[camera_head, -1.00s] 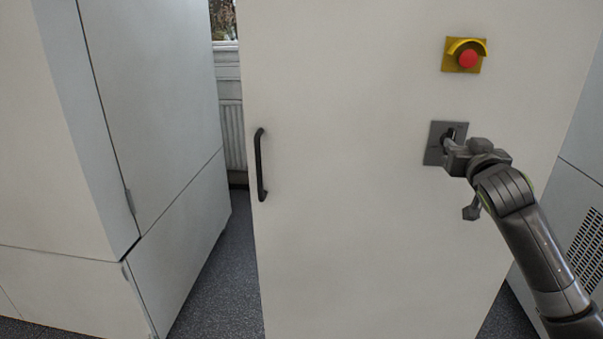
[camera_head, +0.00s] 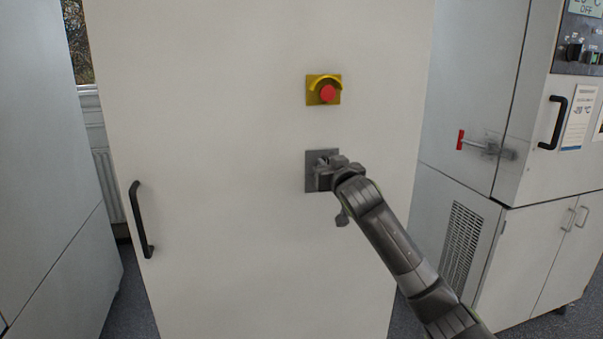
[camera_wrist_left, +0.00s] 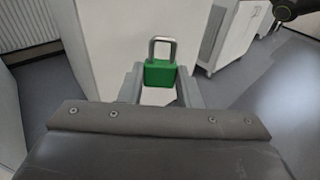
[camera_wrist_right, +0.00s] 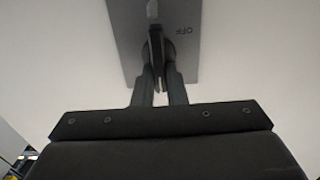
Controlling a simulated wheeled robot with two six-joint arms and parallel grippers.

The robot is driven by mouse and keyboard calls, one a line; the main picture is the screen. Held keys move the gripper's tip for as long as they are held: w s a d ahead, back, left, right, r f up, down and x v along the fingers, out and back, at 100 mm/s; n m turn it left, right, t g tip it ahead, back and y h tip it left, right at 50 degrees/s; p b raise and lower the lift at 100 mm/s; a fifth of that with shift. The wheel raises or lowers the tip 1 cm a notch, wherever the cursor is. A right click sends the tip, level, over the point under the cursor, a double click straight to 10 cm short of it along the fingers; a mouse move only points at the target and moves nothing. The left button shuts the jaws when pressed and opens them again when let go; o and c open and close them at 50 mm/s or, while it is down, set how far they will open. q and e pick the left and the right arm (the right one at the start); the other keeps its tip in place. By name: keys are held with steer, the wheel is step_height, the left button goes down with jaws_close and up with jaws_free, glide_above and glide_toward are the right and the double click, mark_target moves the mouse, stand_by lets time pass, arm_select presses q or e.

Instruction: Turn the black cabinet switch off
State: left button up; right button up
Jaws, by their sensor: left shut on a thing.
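The black switch (camera_wrist_right: 157,45) sits on a grey plate (camera_wrist_right: 190,65) on the tall white cabinet. In the right wrist view its handle lies nearly along the fingers, and the plate has an upside-down "OFF" label. In the head view the plate (camera_head: 311,186) is partly hidden by my right gripper (camera_head: 324,170). The right fingertips (camera_wrist_right: 160,80) straddle the handle; whether they press on it I cannot tell. My left gripper (camera_wrist_left: 160,92) is shut on a green padlock (camera_wrist_left: 160,73) with a metal shackle; it is not in the head view.
A red button (camera_head: 327,93) on a yellow plate is above the switch. The cabinet has a black handle (camera_head: 141,220) at left. To the right stands another white unit (camera_head: 480,90) with a red-tipped lever (camera_head: 461,139). Open floor shows in the left wrist view.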

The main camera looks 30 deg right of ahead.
jaws_close()
steer(key=shift+w+a+f+n+p, duration=0.1)
steer(key=shift+a+f+n+p, duration=0.2)
steer(key=shift+n+p, duration=2.35)
steer(key=shift+w+a+f+n+p, duration=0.1)
steer(key=shift+a+f+n+p, duration=0.15)
steer(key=shift+n+p, duration=2.4)
steer(key=shift+a+f+n+p, duration=0.3)
steer(key=shift+n+p, duration=1.2)
steer(key=shift+n, duration=2.2)
steer(key=shift+f, duration=0.1)
steer(key=o, duration=0.6)
jaws_free()
steer(key=shift+s, duration=0.1)
